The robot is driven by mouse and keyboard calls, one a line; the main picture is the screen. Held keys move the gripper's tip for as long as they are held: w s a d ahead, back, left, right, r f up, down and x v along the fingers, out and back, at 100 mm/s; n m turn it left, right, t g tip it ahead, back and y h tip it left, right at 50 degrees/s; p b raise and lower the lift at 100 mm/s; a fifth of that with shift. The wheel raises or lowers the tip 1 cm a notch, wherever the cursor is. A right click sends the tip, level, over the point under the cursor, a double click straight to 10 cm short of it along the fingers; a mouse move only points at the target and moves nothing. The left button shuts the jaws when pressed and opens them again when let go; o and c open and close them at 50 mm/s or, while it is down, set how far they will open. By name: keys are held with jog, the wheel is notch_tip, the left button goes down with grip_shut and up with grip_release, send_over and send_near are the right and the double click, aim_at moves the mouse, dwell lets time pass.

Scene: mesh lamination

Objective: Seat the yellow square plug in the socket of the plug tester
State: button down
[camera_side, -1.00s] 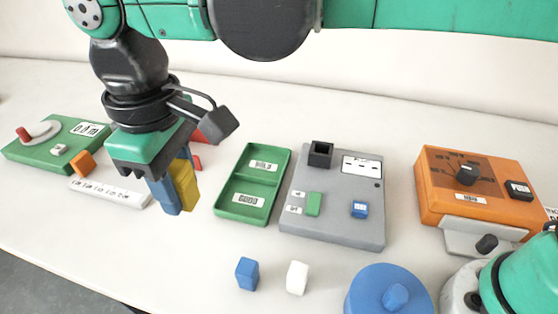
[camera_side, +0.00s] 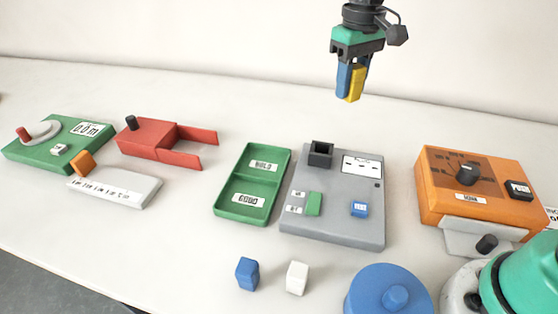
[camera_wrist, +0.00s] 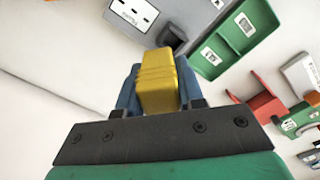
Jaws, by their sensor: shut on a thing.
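The yellow plug (camera_side: 355,84) is held between the blue fingers of my gripper (camera_side: 350,82), high above the table and behind the tester in the side view. In the wrist view the yellow plug (camera_wrist: 158,82) sits between the fingers of my gripper (camera_wrist: 155,92), its lower part hidden by them. The grey plug tester (camera_side: 336,225) stands on the table with a black square socket (camera_side: 320,154) at its back left corner. The tester's corner with the dark socket (camera_wrist: 172,36) shows at the top of the wrist view, beyond the plug and apart from it.
A green two-part tray (camera_side: 228,205) lies left of the tester, and an orange box (camera_side: 440,185) stands to its right. A blue block (camera_side: 247,273), a white block (camera_side: 297,278) and a round blue thing (camera_side: 375,295) are in front. A red fixture (camera_side: 150,139) is further left.

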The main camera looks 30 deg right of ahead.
jog(key=w+f+n, duration=0.1)
jog(key=n, duration=0.1)
jog(key=a+f+n, duration=0.1)
jog(key=f+n, duration=0.1)
jog(key=n, duration=0.1)
jog(key=w+a+f+n, duration=0.1)
jog(key=n, duration=0.2)
jog(key=shift+w+f, duration=0.3)
jog(key=shift+w, duration=0.05)
jog(key=shift+f, duration=2.9)
jog(key=shift+f, duration=0.9)
jog(key=shift+c, duration=2.4)
grip_release()
jog(key=shift+r, duration=0.1)
